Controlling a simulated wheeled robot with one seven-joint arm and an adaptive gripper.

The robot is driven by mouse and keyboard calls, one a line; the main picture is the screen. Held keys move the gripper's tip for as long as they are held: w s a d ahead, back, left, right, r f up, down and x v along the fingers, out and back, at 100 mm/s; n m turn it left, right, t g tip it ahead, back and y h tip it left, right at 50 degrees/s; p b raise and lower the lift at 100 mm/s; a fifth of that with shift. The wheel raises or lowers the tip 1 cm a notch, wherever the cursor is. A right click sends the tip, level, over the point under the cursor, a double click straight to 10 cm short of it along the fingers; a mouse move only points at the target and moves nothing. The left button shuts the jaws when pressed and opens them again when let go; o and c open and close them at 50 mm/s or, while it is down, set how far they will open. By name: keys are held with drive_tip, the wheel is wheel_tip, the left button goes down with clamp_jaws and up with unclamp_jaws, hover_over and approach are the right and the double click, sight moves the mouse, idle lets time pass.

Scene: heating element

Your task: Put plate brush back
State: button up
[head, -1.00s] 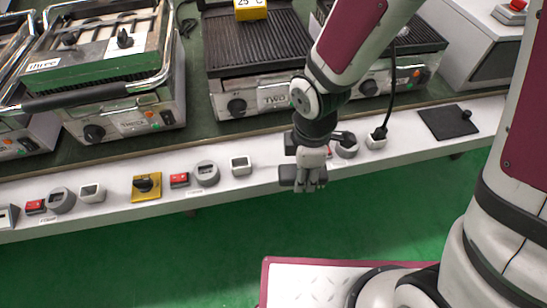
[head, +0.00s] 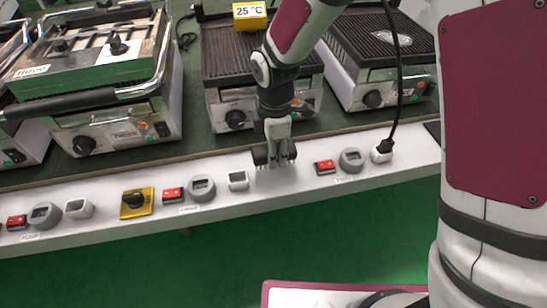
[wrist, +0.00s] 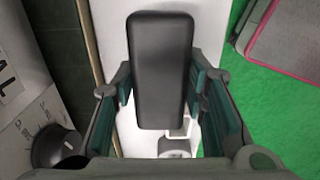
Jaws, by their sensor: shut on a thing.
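My gripper (head: 275,163) points down over the pale front ledge, in front of the middle grill. In the wrist view, a black rounded block, which I take to be the plate brush (wrist: 161,70), sits between the two fingers of my gripper (wrist: 163,100). The fingers are shut on it from both sides. Its underside and any bristles are hidden. In the head view I cannot clearly make the brush out from the dark fingers.
The pale ledge (head: 330,183) carries a yellow rotary switch (head: 137,201), red switches (head: 173,194) and sockets (head: 382,151). The grill (head: 262,60) behind has a yellow 25 °C display (head: 249,15) on it. A black cable (head: 394,80) hangs to the right of my gripper.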

drive_tip(key=shift+w+a+f, duration=0.15)
drive_tip(key=shift+w+a, duration=0.05)
drive_tip(key=shift+w, duration=0.2)
drive_tip(key=shift+f+b, duration=0.7)
drive_tip(key=shift+f, duration=0.9)
drive_tip(key=shift+f, duration=0.1)
drive_tip(key=shift+f, duration=0.15)
drive_tip(key=o, duration=1.2)
wheel_tip(320, 180, up, 12)
drive_tip(key=p, duration=0.3)
drive_tip(key=shift+r+p, duration=0.25)
drive_tip(key=shift+p, duration=0.15)
